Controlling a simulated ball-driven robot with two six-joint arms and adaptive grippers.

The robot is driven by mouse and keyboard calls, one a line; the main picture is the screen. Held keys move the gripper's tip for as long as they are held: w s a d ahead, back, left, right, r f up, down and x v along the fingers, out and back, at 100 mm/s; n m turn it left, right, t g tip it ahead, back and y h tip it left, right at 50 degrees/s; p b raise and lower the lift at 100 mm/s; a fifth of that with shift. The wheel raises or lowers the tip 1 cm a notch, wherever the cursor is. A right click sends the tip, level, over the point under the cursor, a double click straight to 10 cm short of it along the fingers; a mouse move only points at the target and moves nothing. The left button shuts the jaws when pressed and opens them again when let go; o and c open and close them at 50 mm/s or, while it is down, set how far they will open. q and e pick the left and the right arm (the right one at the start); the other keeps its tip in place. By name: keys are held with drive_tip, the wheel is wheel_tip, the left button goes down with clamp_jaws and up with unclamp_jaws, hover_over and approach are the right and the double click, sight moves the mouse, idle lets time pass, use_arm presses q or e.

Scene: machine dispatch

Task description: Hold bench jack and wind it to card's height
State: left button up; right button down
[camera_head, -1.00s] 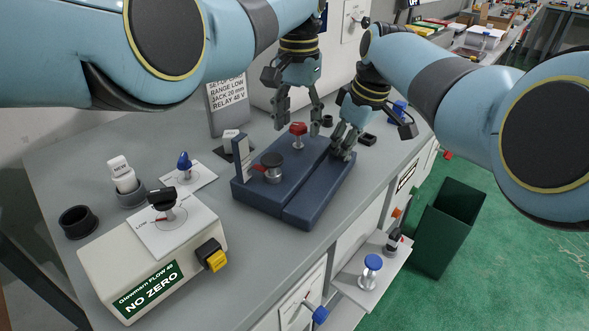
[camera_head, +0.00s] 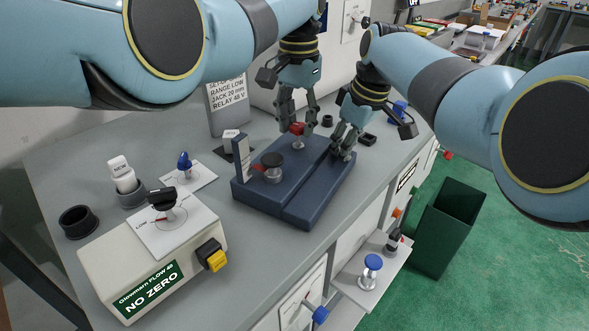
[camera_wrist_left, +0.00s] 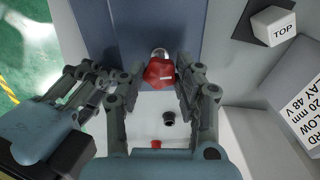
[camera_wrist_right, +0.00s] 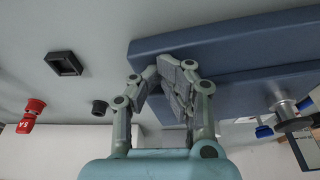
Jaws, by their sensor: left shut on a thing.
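The bench jack (camera_head: 318,198) is a dark blue two-part block with a red knob (camera_head: 297,128), a round metal post with a black top (camera_head: 272,160), and an upright scale plate (camera_head: 241,160) with a red pointer. My left gripper (camera_head: 299,122) points down and is shut on the red knob, which shows between its fingers in the left wrist view (camera_wrist_left: 159,72). My right gripper (camera_head: 343,152) is at the jack's far right end, its fingers close together against the block in the right wrist view (camera_wrist_right: 172,82). The card (camera_head: 227,100) reads "JACK 20 mm".
A beige box with a black dial (camera_head: 163,198) and yellow button (camera_head: 214,256) stands front left. A green bin (camera_head: 448,226) stands on the floor.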

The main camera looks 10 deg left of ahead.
use_arm(q)
drive_tip(key=m, duration=0.4)
drive_tip(key=m, duration=0.4)
drive_tip(key=shift+m, duration=0.5)
drive_tip(key=m, duration=0.5)
drive_tip(key=shift+w, duration=0.1)
drive_tip(key=shift+m, duration=0.5)
drive_tip(key=m, duration=0.4)
